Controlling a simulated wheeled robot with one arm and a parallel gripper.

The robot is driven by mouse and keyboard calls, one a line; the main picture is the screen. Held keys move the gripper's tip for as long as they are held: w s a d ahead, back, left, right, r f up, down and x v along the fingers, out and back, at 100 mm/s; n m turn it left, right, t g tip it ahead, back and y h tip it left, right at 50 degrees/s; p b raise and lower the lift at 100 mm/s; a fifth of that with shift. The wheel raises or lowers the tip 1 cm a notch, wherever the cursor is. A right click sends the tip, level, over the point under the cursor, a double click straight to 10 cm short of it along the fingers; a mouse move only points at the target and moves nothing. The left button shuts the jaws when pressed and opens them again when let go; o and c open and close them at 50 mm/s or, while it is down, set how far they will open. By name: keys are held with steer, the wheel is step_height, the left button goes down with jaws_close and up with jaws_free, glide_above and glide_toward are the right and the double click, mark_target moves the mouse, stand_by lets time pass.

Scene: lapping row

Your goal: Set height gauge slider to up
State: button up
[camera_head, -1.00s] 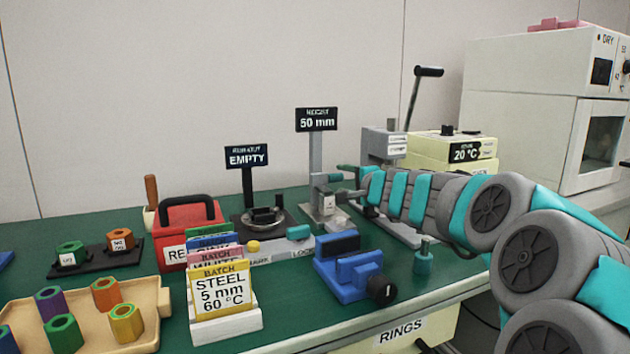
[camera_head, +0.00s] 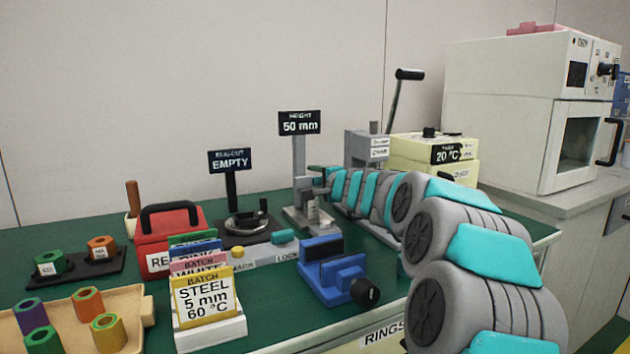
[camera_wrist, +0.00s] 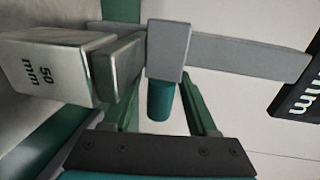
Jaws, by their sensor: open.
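The height gauge has a grey upright column (camera_head: 299,155) under a black sign (camera_head: 299,122) reading "HEIGHT 50 mm". In the wrist view, turned sideways, the column (camera_wrist: 245,54) runs across the top. Its grey slider (camera_wrist: 168,50) sits low on the column, near a metal block (camera_wrist: 45,65) marked "50 mm". A teal handle (camera_wrist: 160,101) sticks out of the slider. My gripper (camera_wrist: 160,88) is open, with one finger on each side of the handle and gaps showing. In the head view the slider is small and partly hidden by my arm.
A run-out stand (camera_head: 247,225) reading "EMPTY" stands left of the gauge. A blue vise (camera_head: 332,270) is in front. A grey lever press (camera_head: 366,148) and a pale yellow box (camera_head: 433,150) stand behind my arm. Card holder (camera_head: 212,333) and red box (camera_head: 170,235) are left.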

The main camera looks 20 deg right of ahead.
steer(key=shift+c, duration=0.2)
jaws_close()
stand_by(1.1)
